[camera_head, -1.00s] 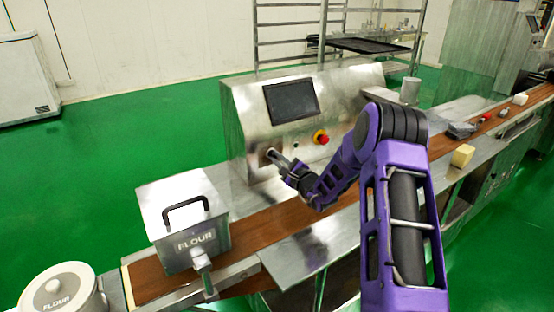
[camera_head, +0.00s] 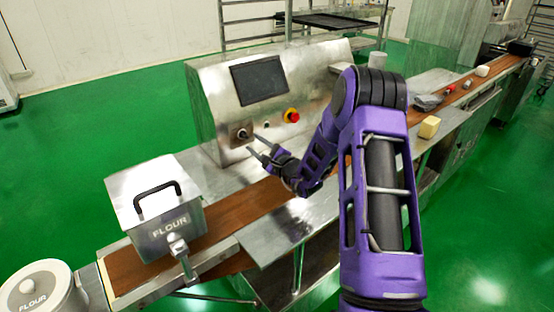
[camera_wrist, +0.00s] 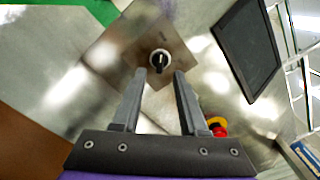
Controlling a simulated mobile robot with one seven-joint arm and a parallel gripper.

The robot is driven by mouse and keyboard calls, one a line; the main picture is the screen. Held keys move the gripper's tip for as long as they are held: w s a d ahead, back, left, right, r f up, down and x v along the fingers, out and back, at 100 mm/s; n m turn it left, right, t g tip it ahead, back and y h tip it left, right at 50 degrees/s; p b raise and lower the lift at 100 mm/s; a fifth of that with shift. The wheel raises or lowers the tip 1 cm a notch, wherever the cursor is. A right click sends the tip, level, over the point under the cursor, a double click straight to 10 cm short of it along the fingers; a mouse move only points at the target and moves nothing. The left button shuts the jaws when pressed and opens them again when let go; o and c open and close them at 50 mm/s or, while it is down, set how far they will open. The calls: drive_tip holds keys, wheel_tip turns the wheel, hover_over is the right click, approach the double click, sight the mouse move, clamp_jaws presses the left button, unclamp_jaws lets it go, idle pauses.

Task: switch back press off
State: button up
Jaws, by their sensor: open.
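The steel machine (camera_head: 220,105) stands behind the belt. Its rotary switch (camera_head: 242,134), a dark knob on a square plate, is low on the front panel. In the wrist view the switch (camera_wrist: 159,60) is just beyond and between my fingertips, with a pale line along its knob. My gripper (camera_head: 257,145) is open and empty, a short way in front of the switch. In the wrist view my gripper (camera_wrist: 155,75) shows its two fingers apart with nothing between them. I cannot tell which setting the knob marks.
A red emergency button (camera_head: 291,115) with a yellow base sits right of the switch, below a dark screen (camera_head: 258,80). A flour box (camera_head: 160,205) stands on the brown belt (camera_head: 240,203) at left. A yellow block (camera_head: 429,127) lies at right.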

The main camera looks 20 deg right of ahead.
drive_tip(key=v, duration=1.3)
drive_tip(key=shift+p, duration=0.3)
drive_tip(key=shift+a, duration=0.1)
